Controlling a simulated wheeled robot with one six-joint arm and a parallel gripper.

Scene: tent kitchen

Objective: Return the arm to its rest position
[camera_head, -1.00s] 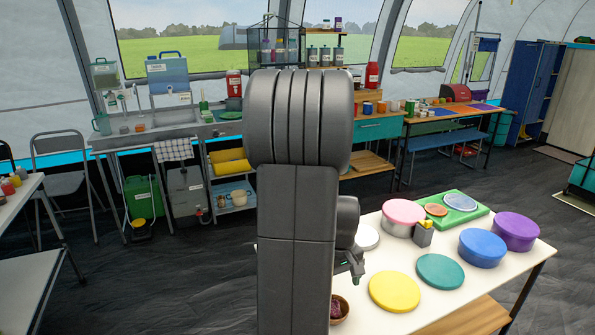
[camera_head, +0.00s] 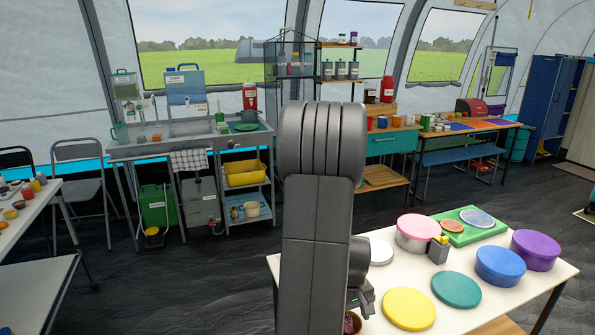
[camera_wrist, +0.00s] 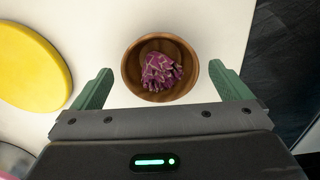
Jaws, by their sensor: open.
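My gripper (camera_wrist: 160,90) is open in the wrist view, its two green fingers spread wide apart. A round wooden bowl (camera_wrist: 133,81) lies beyond and between the fingertips, with a purple, pale-streaked piece of food (camera_wrist: 162,72) in it. Nothing is held. In the head view my grey arm stands upright in the middle, and my gripper (camera_head: 362,300) shows only in part beside it, over the white table (camera_head: 470,310). The bowl (camera_head: 352,324) is partly hidden there by my arm and gripper.
Round lids and tubs crowd the white table: yellow (camera_head: 408,309), teal (camera_head: 456,290), blue (camera_head: 500,266), purple (camera_head: 535,250) and pink (camera_head: 417,232). A green board (camera_head: 478,237) lies behind them. Dark floor (camera_head: 220,285) is open to the left of my arm.

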